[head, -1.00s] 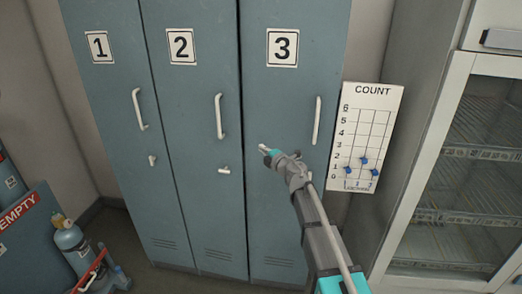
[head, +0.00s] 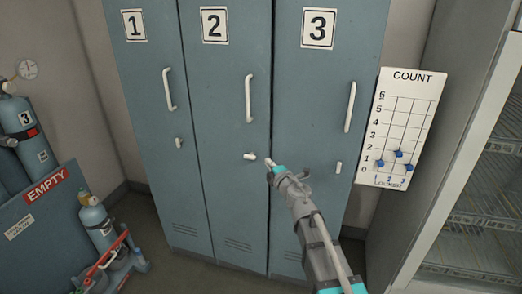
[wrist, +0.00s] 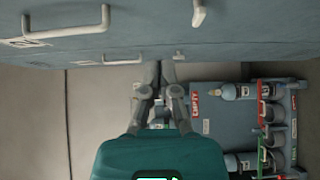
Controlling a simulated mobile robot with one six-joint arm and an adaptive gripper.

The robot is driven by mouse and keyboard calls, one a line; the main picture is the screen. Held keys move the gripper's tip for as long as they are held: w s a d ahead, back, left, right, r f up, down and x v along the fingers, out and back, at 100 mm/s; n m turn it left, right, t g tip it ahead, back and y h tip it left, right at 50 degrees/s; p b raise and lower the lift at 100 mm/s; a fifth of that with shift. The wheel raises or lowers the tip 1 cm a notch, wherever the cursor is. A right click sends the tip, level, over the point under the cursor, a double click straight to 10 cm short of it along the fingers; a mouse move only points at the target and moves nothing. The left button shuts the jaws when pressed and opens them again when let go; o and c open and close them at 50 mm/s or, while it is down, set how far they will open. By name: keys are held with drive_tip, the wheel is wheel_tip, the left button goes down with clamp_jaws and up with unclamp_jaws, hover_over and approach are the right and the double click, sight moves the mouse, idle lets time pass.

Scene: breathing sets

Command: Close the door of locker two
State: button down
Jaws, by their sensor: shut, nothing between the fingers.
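The locker two door (head: 222,110), blue-grey with a "2" plate, stands in the middle of the head view and looks flush with its neighbours. Its white handle (head: 248,99) is upright. Its small latch (head: 249,156) below points sideways, while the latches of locker one (head: 178,143) and locker three (head: 339,168) point up and down. My gripper (head: 268,163) is shut and empty, just right of locker two's latch in the picture; whether it touches is unclear. In the wrist view my gripper (wrist: 160,72) shows below a white latch (wrist: 199,12) and a handle (wrist: 70,22).
A count board (head: 405,125) with blue markers hangs right of the lockers. A glass-fronted cabinet (head: 445,200) stands at the right. At the left are an "EMPTY" rack (head: 48,215) and gas cylinders (head: 97,222). The floor before the lockers looks clear.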

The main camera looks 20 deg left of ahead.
sight(264, 141)
drive_tip(key=shift+a, duration=0.1)
idle(0.3)
drive_tip(key=x, duration=0.7)
drive_tip(key=w+d+x, duration=0.1)
drive_tip(key=x, duration=0.3)
drive_tip(key=shift+w+a, duration=0.2)
drive_tip(key=shift+w, duration=1)
drive_tip(key=w, duration=0.3)
drive_tip(key=shift+w+r, duration=0.1)
drive_tip(key=shift+r, duration=0.05)
